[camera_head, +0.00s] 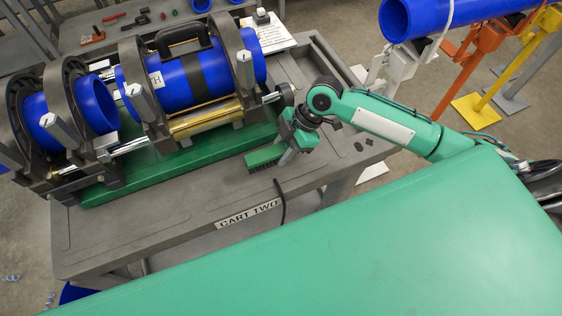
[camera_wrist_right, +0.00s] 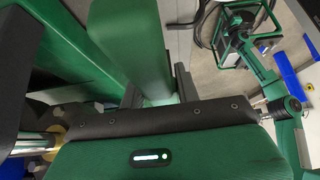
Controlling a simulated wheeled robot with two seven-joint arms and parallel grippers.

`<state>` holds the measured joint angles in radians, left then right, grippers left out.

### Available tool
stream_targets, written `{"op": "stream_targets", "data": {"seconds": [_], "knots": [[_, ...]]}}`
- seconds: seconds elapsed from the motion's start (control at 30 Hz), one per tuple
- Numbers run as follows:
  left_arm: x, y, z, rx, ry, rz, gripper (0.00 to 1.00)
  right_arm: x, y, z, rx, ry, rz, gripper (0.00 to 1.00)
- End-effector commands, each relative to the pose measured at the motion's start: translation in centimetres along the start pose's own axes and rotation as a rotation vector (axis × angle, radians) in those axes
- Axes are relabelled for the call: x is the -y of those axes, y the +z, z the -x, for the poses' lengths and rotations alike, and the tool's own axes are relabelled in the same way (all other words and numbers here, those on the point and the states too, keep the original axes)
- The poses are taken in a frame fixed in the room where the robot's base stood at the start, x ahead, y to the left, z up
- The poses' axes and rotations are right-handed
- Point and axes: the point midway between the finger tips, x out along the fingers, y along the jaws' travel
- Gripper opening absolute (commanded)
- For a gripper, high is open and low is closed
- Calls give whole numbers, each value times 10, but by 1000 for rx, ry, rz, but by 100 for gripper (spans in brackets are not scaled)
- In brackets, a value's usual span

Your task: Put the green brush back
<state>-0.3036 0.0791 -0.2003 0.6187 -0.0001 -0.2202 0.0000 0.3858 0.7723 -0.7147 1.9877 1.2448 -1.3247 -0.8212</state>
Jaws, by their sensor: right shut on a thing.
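The green brush (camera_head: 264,157) is a small green block with a dark underside. It shows in the head view just above or on the grey top of the cart (camera_head: 190,228), close to its front edge and right of the green machine base (camera_head: 150,172). I cannot tell if it touches the cart. My right gripper (camera_head: 285,153) is shut on the brush at its right end, with the arm reaching in from the right. The wrist view is mostly filled by green and dark parts close up, and I cannot clearly make out the brush there. My left gripper is not in view.
The fusion machine with its clamps and blue pipe (camera_head: 190,78) fills the cart's back left. A black cable (camera_head: 282,203) hangs over the front edge by the CART TWO label (camera_head: 248,213). A recessed tray area lies right of the machine. Pipe stands (camera_head: 480,60) are at the right.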

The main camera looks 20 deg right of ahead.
Motion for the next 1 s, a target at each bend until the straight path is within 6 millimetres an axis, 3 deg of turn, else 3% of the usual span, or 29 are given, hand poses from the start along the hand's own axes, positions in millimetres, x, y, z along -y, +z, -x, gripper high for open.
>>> {"op": "stream_targets", "data": {"seconds": [0.1, 0.53, 0.9, 0.93, 1.0], "knots": [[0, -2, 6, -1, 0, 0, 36, 0, 12, -18, 0, -1, -3, 8], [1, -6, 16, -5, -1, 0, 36, -1, 38, -62, -1, 0, -3, 8], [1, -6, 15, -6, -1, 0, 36, -1, 43, -68, 0, 2, 1, 8], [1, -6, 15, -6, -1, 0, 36, -1, 43, -68, 0, 2, 0, 38], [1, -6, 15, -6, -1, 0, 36, -1, 42, -68, 0, 2, 0, 52]]}}
